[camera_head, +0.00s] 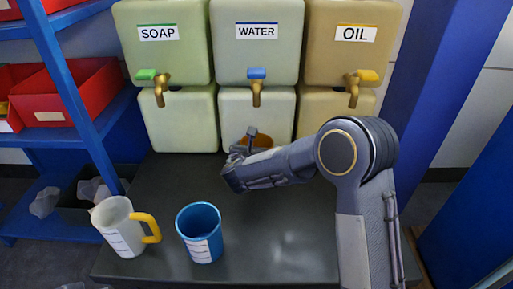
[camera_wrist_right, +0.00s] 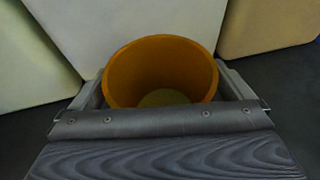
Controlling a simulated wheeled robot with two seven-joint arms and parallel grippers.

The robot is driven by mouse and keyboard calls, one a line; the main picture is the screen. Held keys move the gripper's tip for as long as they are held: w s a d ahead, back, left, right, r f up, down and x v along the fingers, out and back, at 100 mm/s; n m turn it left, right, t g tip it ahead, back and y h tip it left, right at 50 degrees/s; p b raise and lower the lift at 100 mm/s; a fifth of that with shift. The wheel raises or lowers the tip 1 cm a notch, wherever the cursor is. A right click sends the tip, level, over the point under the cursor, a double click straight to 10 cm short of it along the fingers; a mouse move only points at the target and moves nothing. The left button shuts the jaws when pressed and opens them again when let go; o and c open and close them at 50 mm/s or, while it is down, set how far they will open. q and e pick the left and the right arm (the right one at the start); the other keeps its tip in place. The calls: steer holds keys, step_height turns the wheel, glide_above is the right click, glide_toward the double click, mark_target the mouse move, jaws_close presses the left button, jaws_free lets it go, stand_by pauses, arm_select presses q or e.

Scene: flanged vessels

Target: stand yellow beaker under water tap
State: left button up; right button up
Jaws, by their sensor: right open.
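The yellow beaker (camera_head: 263,140), orange-yellow in colour, stands at the back of the dark counter, below the water tap (camera_head: 257,86) and close to the front of the WATER tank. My right gripper (camera_head: 244,143) reaches it from the front and hides part of it. In the right wrist view the beaker (camera_wrist_right: 160,68) appears upright and empty, between the two spread fingers of the open gripper (camera_wrist_right: 165,92). Whether a finger touches it I cannot tell. My left gripper is not in view.
A blue cup (camera_head: 200,236) and a white jug with a yellow handle (camera_head: 121,228) stand at the front left. The soap tap (camera_head: 160,88) and oil tap (camera_head: 354,86) flank the water tap. Blue shelving with red bins (camera_head: 48,98) is at left. The counter's middle left is clear.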

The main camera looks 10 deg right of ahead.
steer(key=p+v, duration=0.2)
steer(key=v, duration=1)
steer(key=s+d+m+g, duration=0.8)
steer(key=s+d+m, duration=0.65)
steer(key=d, duration=0.35)
steer(key=s+a+r+m+y, duration=0.1)
steer(key=s+a+m+y, duration=0.2)
steer(key=s+m, duration=0.5)
steer(key=s+a+r+m+y, duration=0.1)
steer(key=s+a+m+y, duration=0.2)
steer(key=s+m+y, duration=0.3)
steer(key=s+m, duration=0.2)
steer(key=m, duration=0.2)
steer(key=shift+s+m+t, duration=0.2)
steer(key=shift+m+t, duration=0.15)
steer(key=shift+t, duration=0.05)
steer(key=shift+r, duration=0.2)
